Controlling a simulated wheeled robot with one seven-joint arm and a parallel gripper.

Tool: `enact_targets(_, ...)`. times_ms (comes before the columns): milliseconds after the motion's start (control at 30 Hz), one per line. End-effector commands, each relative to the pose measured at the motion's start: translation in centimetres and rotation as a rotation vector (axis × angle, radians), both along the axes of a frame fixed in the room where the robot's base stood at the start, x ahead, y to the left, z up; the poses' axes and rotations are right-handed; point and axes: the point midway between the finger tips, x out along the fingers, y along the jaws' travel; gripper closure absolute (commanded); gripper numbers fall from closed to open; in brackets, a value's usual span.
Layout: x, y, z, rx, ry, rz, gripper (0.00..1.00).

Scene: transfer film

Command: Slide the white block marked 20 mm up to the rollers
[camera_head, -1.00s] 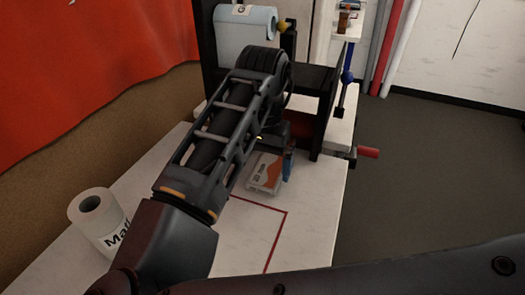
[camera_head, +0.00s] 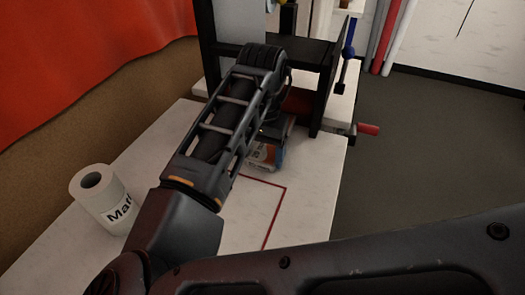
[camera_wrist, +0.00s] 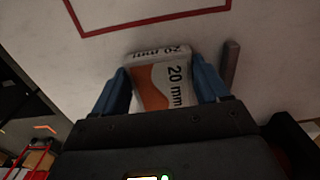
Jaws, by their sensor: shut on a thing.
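The white block with an orange patch (camera_head: 261,157) stands on the white table. It shows "20 mm" in the wrist view (camera_wrist: 163,88). My gripper (camera_wrist: 160,66) has one blue finger on each side of the block and is shut on it. In the head view my arm covers part of the block and most of my gripper. The black roller frame (camera_head: 325,95) stands just beyond the block, with a dark red part (camera_head: 298,101) low inside it. The rollers themselves are not clearly visible behind my arm.
A red crank handle (camera_head: 367,129) sticks out at the frame's right. A white labelled roll (camera_head: 103,197) stands at the table's left. A red outline (camera_head: 272,216) marks the table nearer me, and its inside looks empty. A dark bar (camera_wrist: 230,66) lies beside the right finger.

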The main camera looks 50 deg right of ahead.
Motion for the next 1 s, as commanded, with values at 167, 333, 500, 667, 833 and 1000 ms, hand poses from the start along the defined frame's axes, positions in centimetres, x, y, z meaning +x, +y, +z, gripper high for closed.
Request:
enact_targets(167,0.0,0.0,0.0,0.000,0.000,0.000,0.47)
enact_targets(333,0.0,0.0,0.0,0.000,0.000,0.000,0.23)
enact_targets(500,0.0,0.0,0.0,0.000,0.000,0.000,0.07)
enact_targets(667,0.0,0.0,0.0,0.000,0.000,0.000,0.00)
enact_targets(833,0.0,0.0,0.2,0.000,0.000,0.000,0.00)
enact_targets(1000,0.0,0.0,1.9,-0.001,-0.002,-0.002,0.00)
